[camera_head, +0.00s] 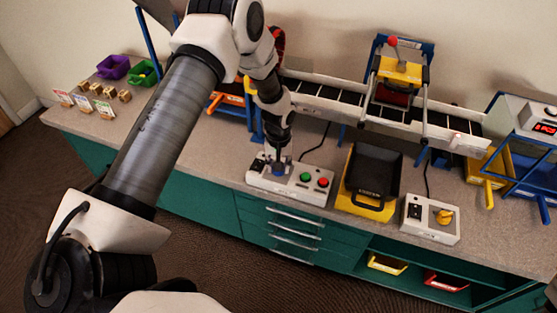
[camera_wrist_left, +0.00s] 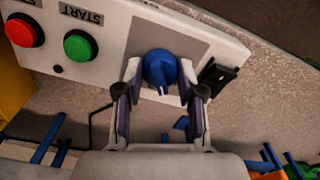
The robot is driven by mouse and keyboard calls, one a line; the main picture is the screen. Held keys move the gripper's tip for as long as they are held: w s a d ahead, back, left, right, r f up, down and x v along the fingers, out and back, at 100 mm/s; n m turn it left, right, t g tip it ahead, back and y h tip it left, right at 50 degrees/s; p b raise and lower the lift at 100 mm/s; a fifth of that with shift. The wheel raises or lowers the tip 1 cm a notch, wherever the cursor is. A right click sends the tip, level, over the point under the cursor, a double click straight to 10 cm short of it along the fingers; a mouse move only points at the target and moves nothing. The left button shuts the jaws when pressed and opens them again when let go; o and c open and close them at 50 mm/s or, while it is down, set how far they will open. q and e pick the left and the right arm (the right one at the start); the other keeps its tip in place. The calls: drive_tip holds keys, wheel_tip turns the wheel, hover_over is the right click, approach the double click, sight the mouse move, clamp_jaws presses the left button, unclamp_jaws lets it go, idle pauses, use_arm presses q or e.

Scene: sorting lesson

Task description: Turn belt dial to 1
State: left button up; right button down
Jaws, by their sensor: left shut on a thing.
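The belt control box (camera_head: 308,186) is white and stands on the counter below the conveyor, with a green START button (camera_wrist_left: 78,46) and a red button (camera_wrist_left: 24,30). My left gripper (camera_wrist_left: 160,74) is shut on the blue dial, one finger on each side. In the head view my left gripper (camera_head: 277,164) reaches down onto the box and mostly covers the dial. The dial's numbers are not readable. My right gripper is not in view.
The conveyor (camera_head: 330,97) with a red-knobbed press (camera_head: 400,68) runs behind the box. Green and purple bins (camera_head: 114,67) and small blocks stand far left.

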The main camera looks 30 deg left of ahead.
use_arm(q)
drive_tip(key=n+p, duration=0.2)
drive_tip(key=n, duration=0.1)
drive_tip(key=shift+r, duration=0.1)
drive_tip(key=shift+n+p, duration=0.8)
drive_tip(key=shift+n, duration=0.3)
drive_tip(key=o, duration=1.1)
drive_tip(key=shift+o, duration=0.2)
wheel_tip(320, 180, up, 12)
